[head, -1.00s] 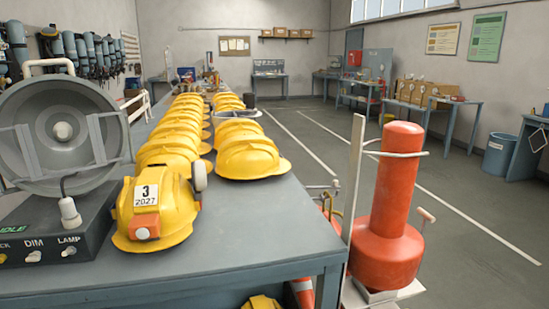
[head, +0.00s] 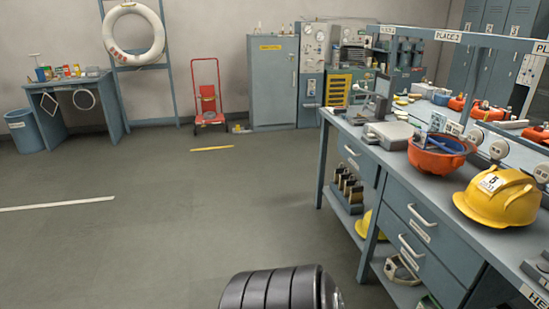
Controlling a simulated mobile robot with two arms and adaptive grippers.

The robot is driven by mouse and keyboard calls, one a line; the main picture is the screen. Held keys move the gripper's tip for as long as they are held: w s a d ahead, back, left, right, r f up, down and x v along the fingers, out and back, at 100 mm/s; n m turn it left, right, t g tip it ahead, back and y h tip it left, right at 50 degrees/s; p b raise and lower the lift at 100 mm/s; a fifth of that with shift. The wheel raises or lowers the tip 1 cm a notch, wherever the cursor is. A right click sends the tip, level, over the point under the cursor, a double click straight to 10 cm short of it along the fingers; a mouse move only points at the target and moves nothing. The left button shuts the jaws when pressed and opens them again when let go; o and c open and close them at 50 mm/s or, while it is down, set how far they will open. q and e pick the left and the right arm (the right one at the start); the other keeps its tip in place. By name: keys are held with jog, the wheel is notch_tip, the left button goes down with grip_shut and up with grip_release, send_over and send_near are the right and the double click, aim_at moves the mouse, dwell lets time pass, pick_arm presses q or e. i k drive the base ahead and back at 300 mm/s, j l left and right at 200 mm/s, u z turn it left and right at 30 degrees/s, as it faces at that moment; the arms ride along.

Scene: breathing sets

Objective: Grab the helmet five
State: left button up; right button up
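A yellow helmet with a white label marked 5 (head: 506,198) sits on the grey-blue workbench (head: 412,186) at the right of the head view. Its right side is close to the picture's edge. No gripper of mine shows in the head view, so I cannot see where either is relative to the helmet.
An orange bowl with things in it (head: 437,156) stands behind the helmet on the bench. A grey case (head: 388,135) lies farther back. Another yellow helmet (head: 362,224) is on the shelf below. A dark ribbed cylinder (head: 272,289) shows at the bottom. The floor (head: 190,215) at left is clear.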

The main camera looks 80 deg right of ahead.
aim_at(496, 197)
jog(key=z, duration=4.2)
